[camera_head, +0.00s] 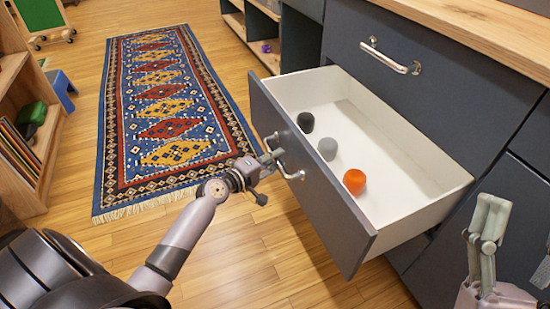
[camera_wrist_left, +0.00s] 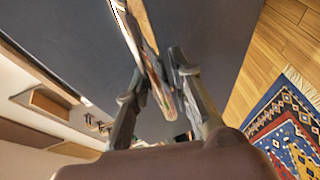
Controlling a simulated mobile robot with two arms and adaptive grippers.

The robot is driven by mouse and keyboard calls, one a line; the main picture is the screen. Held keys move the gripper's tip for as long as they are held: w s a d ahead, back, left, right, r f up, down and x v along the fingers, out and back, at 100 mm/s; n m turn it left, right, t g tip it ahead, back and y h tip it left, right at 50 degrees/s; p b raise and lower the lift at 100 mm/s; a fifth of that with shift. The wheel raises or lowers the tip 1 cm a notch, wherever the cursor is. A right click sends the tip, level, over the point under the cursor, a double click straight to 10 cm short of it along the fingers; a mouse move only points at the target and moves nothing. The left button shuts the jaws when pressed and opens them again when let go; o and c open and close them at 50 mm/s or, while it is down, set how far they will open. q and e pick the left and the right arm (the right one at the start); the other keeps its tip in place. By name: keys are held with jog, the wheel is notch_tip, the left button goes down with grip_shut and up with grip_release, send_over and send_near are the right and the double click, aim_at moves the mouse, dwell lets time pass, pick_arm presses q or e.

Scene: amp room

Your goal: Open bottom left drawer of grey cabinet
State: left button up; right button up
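The lower left drawer (camera_head: 312,182) of the grey cabinet (camera_head: 455,85) stands pulled far out, its white inside showing. Its metal handle (camera_head: 282,160) is on the front panel. My left gripper (camera_head: 266,177) is at this handle, with one finger by the bar and the other lower and apart. In the left wrist view, the handle bar (camera_wrist_left: 152,62) runs between the two spread fingers (camera_wrist_left: 158,88); I cannot tell if either touches it. My right gripper (camera_head: 488,225) is at the lower right beside the cabinet front, its finger gap unclear.
A black (camera_head: 306,122), a grey (camera_head: 327,148) and an orange object (camera_head: 354,181) lie in the drawer. The closed drawer above has its own handle (camera_head: 390,57). A patterned rug (camera_head: 165,110) covers the floor beyond the drawer. A wooden shelf (camera_head: 22,130) stands at the left.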

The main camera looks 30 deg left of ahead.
pick_arm(q)
jog(key=shift+o, duration=1.3)
jog(key=v, duration=1.2)
